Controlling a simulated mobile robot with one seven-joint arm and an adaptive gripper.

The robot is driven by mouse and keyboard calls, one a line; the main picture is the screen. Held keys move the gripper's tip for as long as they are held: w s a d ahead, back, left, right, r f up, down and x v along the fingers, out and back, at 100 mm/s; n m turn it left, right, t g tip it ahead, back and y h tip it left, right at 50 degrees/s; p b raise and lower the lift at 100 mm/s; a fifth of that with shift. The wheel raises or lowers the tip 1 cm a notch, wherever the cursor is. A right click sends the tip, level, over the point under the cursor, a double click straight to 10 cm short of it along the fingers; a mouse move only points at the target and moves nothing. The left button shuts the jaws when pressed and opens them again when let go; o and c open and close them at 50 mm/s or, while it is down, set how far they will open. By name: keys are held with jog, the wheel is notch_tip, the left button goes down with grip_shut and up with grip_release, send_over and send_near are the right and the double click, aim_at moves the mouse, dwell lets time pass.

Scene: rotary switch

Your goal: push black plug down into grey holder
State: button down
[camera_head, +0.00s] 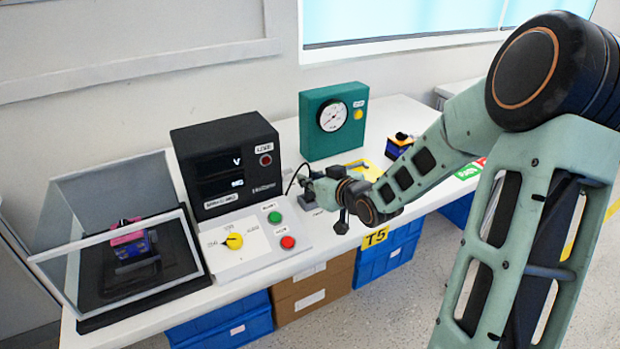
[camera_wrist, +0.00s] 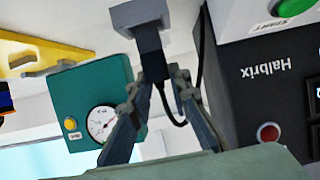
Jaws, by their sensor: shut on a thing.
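My gripper (camera_wrist: 163,76) is shut on the black plug (camera_wrist: 150,42), a dark block with a thin black cable, seen in the wrist view. The grey holder (camera_wrist: 138,13) is a wider grey block at the plug's far end, at the top of the wrist view. The plug's far end meets the holder in the picture; how deep it sits I cannot tell. In the head view my gripper (camera_head: 308,183) is over the bench, right of the control panel, and mostly hides the plug and the holder.
A black Halbrix meter box (camera_head: 229,165) and a panel (camera_head: 255,241) with a yellow knob and green and red buttons stand at left. A green gauge box (camera_head: 333,121) is behind my gripper. A clear-walled case (camera_head: 190,248) is at far left. The bench's front edge is close.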

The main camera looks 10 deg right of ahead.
jog(key=shift+f+b, duration=0.95)
jog(key=shift+f, duration=0.25)
jog(key=c, duration=1.7)
grip_release()
jog(key=v, duration=1.2)
